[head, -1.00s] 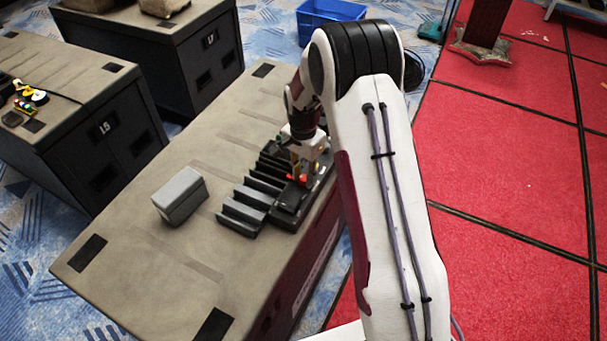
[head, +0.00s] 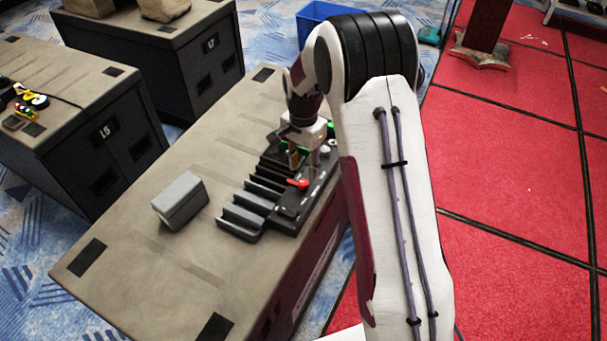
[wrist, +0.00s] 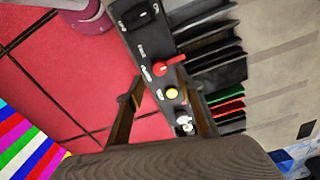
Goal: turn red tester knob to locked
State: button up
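The red tester knob (head: 298,183) sits on the black tester panel (head: 287,210) at the table's right edge. In the wrist view, the red knob (wrist: 163,67) has its narrow lever pointing right, toward the slotted rack. Small white labels lie beside it, too blurred to read surely. My gripper (head: 303,160) is over the panel, just beyond the knob in the head view. Its fingers are apart, and in the wrist view my gripper (wrist: 160,88) straddles the panel near a yellow button (wrist: 172,93). Nothing is held; the knob is clear of the fingers.
A black slotted rack (head: 250,205) adjoins the panel, with green and red cards (wrist: 226,105) in some slots. A grey box (head: 180,200) stands on the table at left. The table's front is mostly clear.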

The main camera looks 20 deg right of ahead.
aim_at(304, 183)
notch_tip(304, 183, up, 7)
jog(key=shift+f, duration=0.2)
jog(key=shift+n, duration=0.4)
dwell(0.5)
jog(key=s+a+r+n+t, duration=0.1)
jog(key=s+r+n+t, duration=0.1)
jog(key=s+r, duration=0.4)
jog(key=s+a+r+n+t, duration=0.1)
jog(key=s+r+n, duration=0.4)
jog(key=s, duration=1)
jog(key=s+a+r+n+t, duration=0.1)
jog(key=s+r+n+t, duration=0.1)
jog(key=s+r, duration=0.5)
jog(key=shift+s+a+r+n+t, duration=0.35)
jog(key=shift+s+n, duration=0.35)
jog(key=shift+s, duration=1.65)
dwell(1.1)
